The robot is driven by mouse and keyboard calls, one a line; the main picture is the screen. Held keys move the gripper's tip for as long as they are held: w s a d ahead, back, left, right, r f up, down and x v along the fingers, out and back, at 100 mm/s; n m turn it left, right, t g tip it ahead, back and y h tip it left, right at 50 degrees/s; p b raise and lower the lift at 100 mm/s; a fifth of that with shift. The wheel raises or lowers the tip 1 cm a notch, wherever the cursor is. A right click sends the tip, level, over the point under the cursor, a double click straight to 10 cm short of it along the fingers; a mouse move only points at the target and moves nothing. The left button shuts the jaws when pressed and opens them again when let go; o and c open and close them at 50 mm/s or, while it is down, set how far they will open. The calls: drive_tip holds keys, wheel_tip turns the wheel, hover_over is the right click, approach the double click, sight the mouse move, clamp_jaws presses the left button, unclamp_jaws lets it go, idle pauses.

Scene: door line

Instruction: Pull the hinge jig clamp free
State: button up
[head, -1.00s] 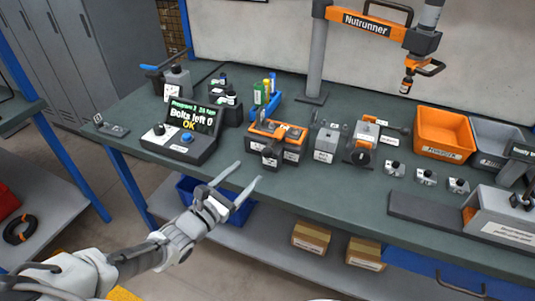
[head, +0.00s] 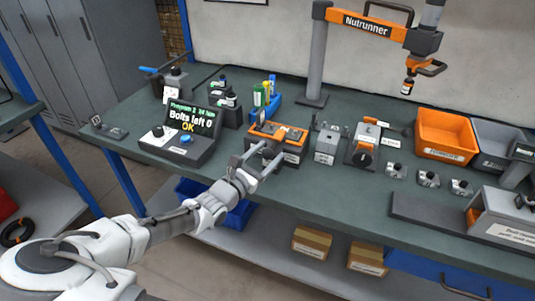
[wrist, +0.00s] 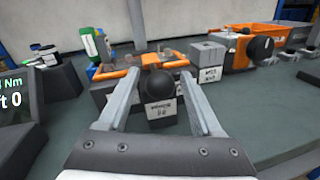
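The hinge jig (head: 279,142) is an orange-and-grey fixture on the green bench. It also shows in the wrist view (wrist: 116,78). Its clamp shows in the wrist view as a dark round knob (wrist: 158,86) above a dark block with a white label, at the jig's front. My gripper (head: 268,160) is at the front of the jig. In the wrist view its two fingers (wrist: 160,105) are spread, one on each side of the knob, with gaps visible; it is open. In the head view the fingers partly hide the clamp.
A control box (head: 188,130) with a screen reading "Bolts left 0 OK" stands left of the jig. A grey block (head: 327,144) and an orange-and-grey fixture (head: 366,146) stand to its right. The nutrunner (head: 408,85) hangs above at the right. An orange bin (head: 445,133) is further right.

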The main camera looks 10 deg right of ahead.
clamp_jaws()
idle(1.2)
